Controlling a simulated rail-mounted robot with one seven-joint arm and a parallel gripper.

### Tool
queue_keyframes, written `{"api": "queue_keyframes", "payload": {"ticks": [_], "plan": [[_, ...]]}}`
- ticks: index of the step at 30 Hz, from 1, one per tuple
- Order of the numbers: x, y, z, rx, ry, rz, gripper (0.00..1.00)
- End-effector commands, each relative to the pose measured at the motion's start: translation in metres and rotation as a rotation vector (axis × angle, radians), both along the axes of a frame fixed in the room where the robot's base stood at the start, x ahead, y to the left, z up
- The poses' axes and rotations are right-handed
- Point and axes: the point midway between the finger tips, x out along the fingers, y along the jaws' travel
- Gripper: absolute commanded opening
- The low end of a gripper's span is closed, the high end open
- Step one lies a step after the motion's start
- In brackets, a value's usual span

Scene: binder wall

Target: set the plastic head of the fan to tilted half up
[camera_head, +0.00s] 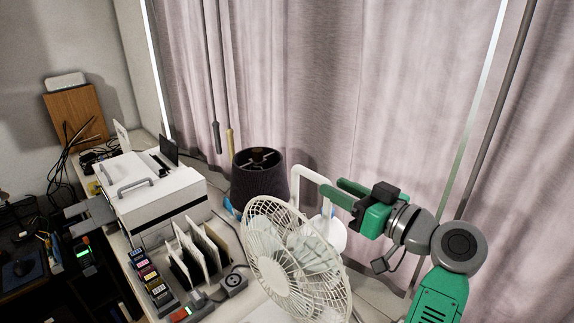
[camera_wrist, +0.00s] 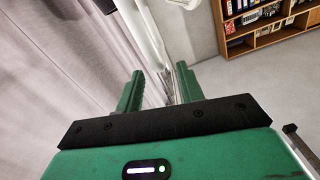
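The fan's white plastic head (camera_head: 297,262) is a round slatted cage at the lower middle of the head view, leaning back with its face turned partly upward. A white loop-shaped frame (camera_head: 308,172) and a rounded white part (camera_head: 337,236) show behind it; how they join the head is hidden. My green gripper (camera_head: 332,188) is above and behind the cage, close to the white frame; I cannot tell whether they touch. In the wrist view my gripper (camera_wrist: 160,69) is open, fingers apart, with nothing seen held between them. The fan is not clearly seen there.
A dark lamp shade (camera_head: 259,177) stands behind the fan to the left. A white printer (camera_head: 150,190), a file rack (camera_head: 195,255) and a row of cartridges (camera_head: 152,275) fill the desk's left part. Curtains (camera_head: 320,80) hang close behind. A wooden shelf (camera_wrist: 265,22) is far off.

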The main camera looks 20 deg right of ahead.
Motion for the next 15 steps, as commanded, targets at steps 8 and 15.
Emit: {"api": "queue_keyframes", "payload": {"ticks": [8,15], "plan": [[0.019,0.01,0.003,0.002,0.0,0.003,0.38],[0.058,0.029,0.002,0.003,0.001,0.0,0.38]]}}
